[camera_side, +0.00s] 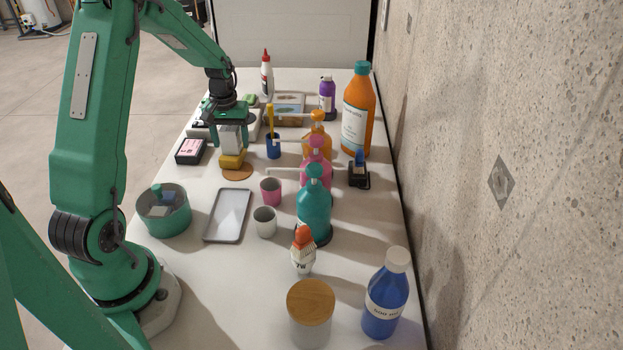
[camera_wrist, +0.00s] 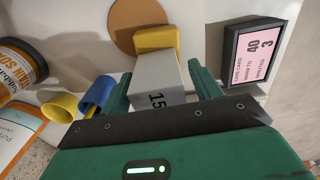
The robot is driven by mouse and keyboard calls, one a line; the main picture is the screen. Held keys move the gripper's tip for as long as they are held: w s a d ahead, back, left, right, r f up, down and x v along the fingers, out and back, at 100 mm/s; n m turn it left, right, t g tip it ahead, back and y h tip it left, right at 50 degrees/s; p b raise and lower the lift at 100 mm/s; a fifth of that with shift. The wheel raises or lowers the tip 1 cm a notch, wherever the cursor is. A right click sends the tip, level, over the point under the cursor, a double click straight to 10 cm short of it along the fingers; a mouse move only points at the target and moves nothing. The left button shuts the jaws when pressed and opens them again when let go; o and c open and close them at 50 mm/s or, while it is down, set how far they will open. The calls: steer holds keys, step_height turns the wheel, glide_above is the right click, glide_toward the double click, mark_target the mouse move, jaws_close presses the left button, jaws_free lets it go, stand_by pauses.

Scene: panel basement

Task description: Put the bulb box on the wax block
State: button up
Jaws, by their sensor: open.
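The bulb box (camera_side: 231,137) is a pale grey-white carton; a printed "15" shows on it in the wrist view (camera_wrist: 158,82). It stands roughly upright over the yellow wax block (camera_side: 231,160) and appears to rest on it. The wax block also shows in the wrist view (camera_wrist: 157,40), partly hidden by the box. Below the block is a round brown disc (camera_side: 238,174). My gripper (camera_wrist: 161,74) is open, with one green finger on each side of the box. In the side view my gripper (camera_side: 232,146) is directly above the block, around the box.
A black-framed pink card (camera_side: 190,151) lies left of the block. A blue cup with a yellow item (camera_side: 273,148) stands close on the right. Pump bottles (camera_side: 316,170), a grey tray (camera_side: 228,215) and a green bowl (camera_side: 163,222) are nearer the camera. A concrete wall borders the right.

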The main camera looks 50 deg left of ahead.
mark_target(229, 128)
steer(key=shift+r, duration=0.1)
step_height(229, 128, up, 12)
steer(key=shift+f, duration=0.1)
stand_by(0.6)
steer(key=shift+d+r, duration=0.1)
steer(key=shift+r, duration=0.1)
stand_by(0.3)
steer(key=shift+d+r, duration=0.2)
steer(key=shift+d, duration=0.05)
steer(key=s+d+r+m+t, duration=0.1)
steer(key=s+d+r+m, duration=0.1)
steer(key=d+r, duration=0.45)
steer(key=s+d+m+t, duration=0.4)
steer(key=s+d+m, duration=0.3)
steer(key=s+d, duration=0.7)
steer(key=d+r, duration=0.1)
steer(key=d, duration=0.3)
steer(key=shift+t, duration=0.3)
